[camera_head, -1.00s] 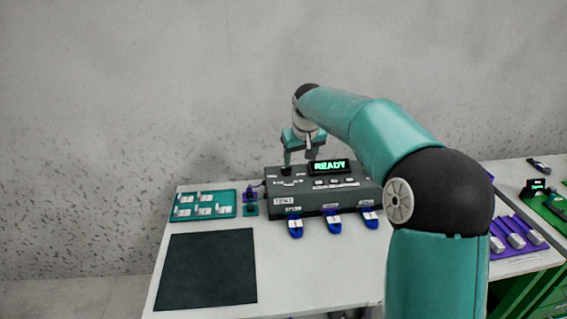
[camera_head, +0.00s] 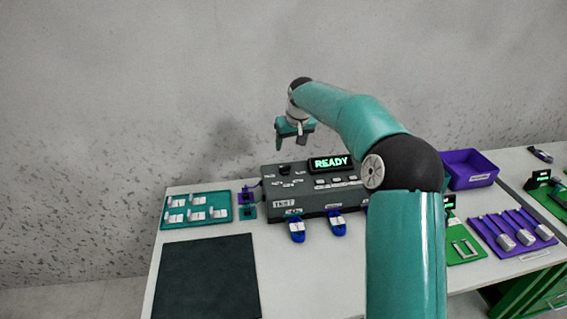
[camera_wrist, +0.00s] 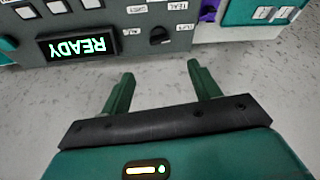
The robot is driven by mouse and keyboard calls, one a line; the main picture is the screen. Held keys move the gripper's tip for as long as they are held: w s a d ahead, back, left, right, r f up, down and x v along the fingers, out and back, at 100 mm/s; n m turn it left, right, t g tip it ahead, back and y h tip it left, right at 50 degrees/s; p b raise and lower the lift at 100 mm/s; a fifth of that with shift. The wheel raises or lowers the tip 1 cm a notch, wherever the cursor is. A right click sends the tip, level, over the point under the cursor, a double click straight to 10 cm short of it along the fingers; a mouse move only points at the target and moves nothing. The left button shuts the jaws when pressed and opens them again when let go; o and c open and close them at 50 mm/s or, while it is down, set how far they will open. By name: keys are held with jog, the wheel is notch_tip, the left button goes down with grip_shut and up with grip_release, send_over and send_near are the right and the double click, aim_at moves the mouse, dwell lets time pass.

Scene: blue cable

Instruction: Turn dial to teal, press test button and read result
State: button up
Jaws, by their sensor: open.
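The grey tester box (camera_head: 322,198) stands on the white table, and its display (camera_head: 331,163) reads READY in green. The display also shows upside down in the wrist view (camera_wrist: 78,46). A black dial (camera_head: 284,169) sits on the box's top left; in the wrist view the dial (camera_wrist: 160,37) is beside a TEAL label, but its exact pointing is unclear. A row of pale buttons (camera_head: 337,181) lies below the display; I cannot tell which is the test button. My gripper (camera_head: 291,141) is open and empty above the box, apart from the dial; its fingers (camera_wrist: 160,72) straddle nothing.
Blue plugs (camera_head: 297,230) stick out at the box's front. A teal tray (camera_head: 196,210) and a dark mat (camera_head: 208,278) lie left. A purple bin (camera_head: 469,168) and purple tool tray (camera_head: 512,235) lie right. My arm hides the box's right end.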

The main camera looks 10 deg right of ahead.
aim_at(285, 166)
jog(key=x, duration=1.2)
jog(key=shift+f, duration=0.45)
jog(key=shift+s, duration=0.1)
jog(key=c, duration=1)
